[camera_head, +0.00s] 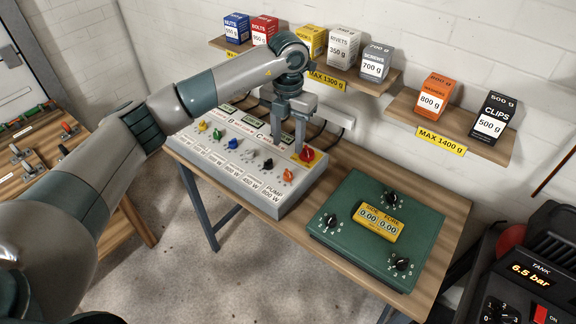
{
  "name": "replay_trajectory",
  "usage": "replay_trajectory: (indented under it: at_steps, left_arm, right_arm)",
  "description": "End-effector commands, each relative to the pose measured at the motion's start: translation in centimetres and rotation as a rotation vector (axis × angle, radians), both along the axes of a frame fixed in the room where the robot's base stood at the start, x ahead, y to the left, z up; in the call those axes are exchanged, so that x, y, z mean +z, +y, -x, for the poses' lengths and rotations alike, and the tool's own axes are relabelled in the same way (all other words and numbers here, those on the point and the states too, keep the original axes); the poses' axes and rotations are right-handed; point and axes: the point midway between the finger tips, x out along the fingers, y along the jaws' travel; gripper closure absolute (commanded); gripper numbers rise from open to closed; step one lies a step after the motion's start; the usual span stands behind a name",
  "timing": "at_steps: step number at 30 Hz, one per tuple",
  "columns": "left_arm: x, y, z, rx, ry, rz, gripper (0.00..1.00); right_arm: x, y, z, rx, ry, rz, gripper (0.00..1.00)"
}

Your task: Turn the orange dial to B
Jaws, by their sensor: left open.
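The grey control panel (224,181) lies on a wooden bench and carries a row of coloured dials. The orange dial (288,175) is at the right end of the front row, above a label reading PUMP 800 W. Its pointer setting is too small to read. My left gripper (288,143) points down over the back right of the panel, behind the orange dial and apart from it. Its fingers are open, with nothing seen between them. They hide part of the panel's back row of lettered labels. My right gripper is not in view.
A red knob on a yellow plate (307,155) is close right of my left gripper. Yellow (202,126), green (217,134), blue (233,143) and black (268,164) dials line the panel. A green box (340,245) stands right. Wall shelves (400,105) hold cartons behind.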

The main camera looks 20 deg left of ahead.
Motion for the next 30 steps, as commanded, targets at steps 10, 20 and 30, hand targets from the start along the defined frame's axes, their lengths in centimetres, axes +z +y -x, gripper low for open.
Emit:
replay_trajectory:
  at_steps: [10,20,30]
  left_arm:
    - [-6.1,0.0,0.2,0.0,0.005,0.0,0.59]
    - [-10.8,0.0,0.0,0.0,0.002,0.001,0.59]
    - [-12.0,0.0,0.0,-0.001,0.0,0.001,0.59]
  right_arm:
    - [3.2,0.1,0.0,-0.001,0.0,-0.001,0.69]
    - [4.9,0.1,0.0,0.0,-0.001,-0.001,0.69]
    - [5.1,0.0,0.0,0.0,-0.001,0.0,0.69]
